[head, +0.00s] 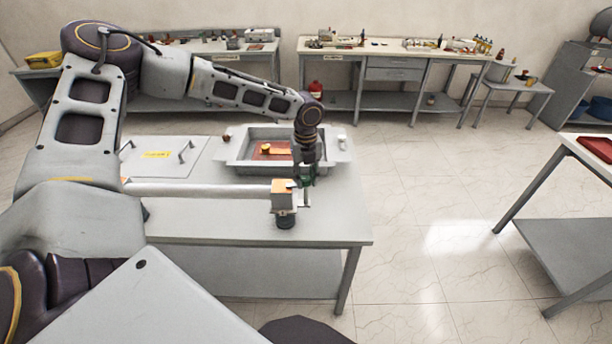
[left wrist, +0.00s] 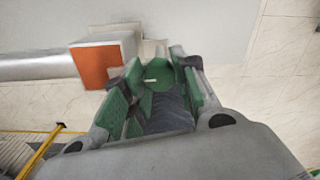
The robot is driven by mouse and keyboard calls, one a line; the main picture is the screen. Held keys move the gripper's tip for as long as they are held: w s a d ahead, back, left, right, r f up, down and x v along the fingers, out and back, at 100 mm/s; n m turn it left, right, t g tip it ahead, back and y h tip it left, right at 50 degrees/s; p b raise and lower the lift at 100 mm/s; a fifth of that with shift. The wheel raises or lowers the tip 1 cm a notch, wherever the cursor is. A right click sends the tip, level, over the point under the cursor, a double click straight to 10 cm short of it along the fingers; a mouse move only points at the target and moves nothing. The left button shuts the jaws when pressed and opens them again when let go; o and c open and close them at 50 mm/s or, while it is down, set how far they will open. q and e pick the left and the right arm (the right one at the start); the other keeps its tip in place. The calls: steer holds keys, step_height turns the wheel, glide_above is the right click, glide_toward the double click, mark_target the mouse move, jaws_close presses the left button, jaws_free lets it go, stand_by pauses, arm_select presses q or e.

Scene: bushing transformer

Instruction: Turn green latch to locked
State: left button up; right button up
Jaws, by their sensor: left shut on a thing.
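My left gripper (head: 306,178) points down at the right part of the near workbench, beside the orange-and-grey end block (head: 284,194) of a long grey tube. It is shut on the green latch, which shows as a small green patch (head: 309,181) at the fingertips. In the left wrist view, the gripper (left wrist: 160,62) has its fingers on either side of the green latch (left wrist: 158,74), which bears a small white mark. The orange block (left wrist: 97,66) stands just left of the fingers. The fingers hide much of the latch, and I cannot tell its exact angle. My right gripper is not in view.
A grey tray (head: 240,158) holding a reddish board lies behind the tube (head: 200,189). A flat panel with two handles (head: 160,155) lies left of it. Cluttered benches (head: 390,50) stand along the back wall. Another table (head: 580,148) is at the right, with clear floor between.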

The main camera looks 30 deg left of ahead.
mark_target(306, 179)
arm_select(q)
steer(key=shift+m, duration=0.6)
steer(key=o, duration=1)
steer(key=shift+o, duration=0.2)
steer(key=shift+r, duration=0.15)
step_height(306, 179, up, 12)
stand_by(0.7)
